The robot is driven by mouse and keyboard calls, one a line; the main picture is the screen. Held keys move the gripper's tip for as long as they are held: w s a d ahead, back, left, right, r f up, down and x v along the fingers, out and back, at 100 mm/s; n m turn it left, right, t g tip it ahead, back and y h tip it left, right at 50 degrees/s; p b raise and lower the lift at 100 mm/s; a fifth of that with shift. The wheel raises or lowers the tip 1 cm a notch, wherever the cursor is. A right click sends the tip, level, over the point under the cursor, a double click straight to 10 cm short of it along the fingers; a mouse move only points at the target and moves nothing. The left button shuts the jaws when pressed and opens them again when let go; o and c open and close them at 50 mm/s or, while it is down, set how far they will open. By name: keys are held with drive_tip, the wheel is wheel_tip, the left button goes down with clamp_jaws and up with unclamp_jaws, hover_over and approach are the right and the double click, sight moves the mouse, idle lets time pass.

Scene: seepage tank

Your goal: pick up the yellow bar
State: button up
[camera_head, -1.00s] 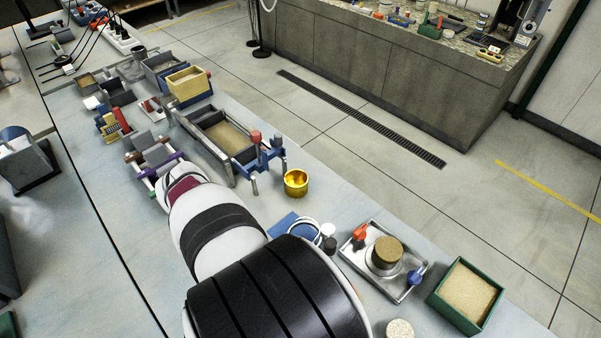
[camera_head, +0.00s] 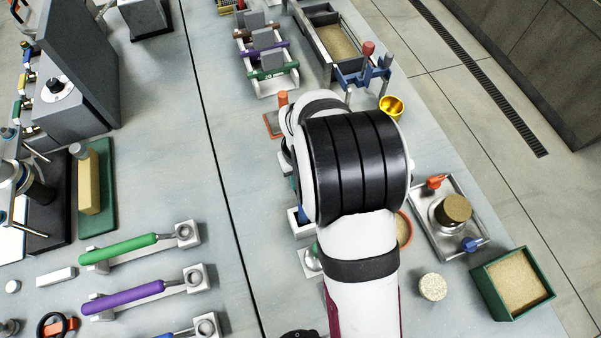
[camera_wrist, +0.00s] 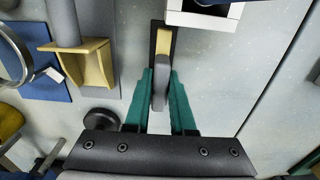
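In the wrist view, a narrow yellow bar (camera_wrist: 164,40) lies on a dark base, with a grey upright piece (camera_wrist: 160,85) at its near end. My gripper (camera_wrist: 161,75) has two teal fingers, one on each side of the grey piece. The fingers look apart; I cannot tell whether they touch it. In the head view, my arm hides the gripper. Another yellow bar-like block (camera_head: 89,185) with a grey knob lies on a green board at the left, far from my arm. I cannot tell whether the two are the same kind of thing.
A white box (camera_wrist: 228,20) with a dark opening stands close to the bar. In the head view, a metal tray (camera_head: 424,226) and green sand box (camera_head: 490,290) stand right of my arm.

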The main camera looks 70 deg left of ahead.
clamp_jaws()
idle(1.0)
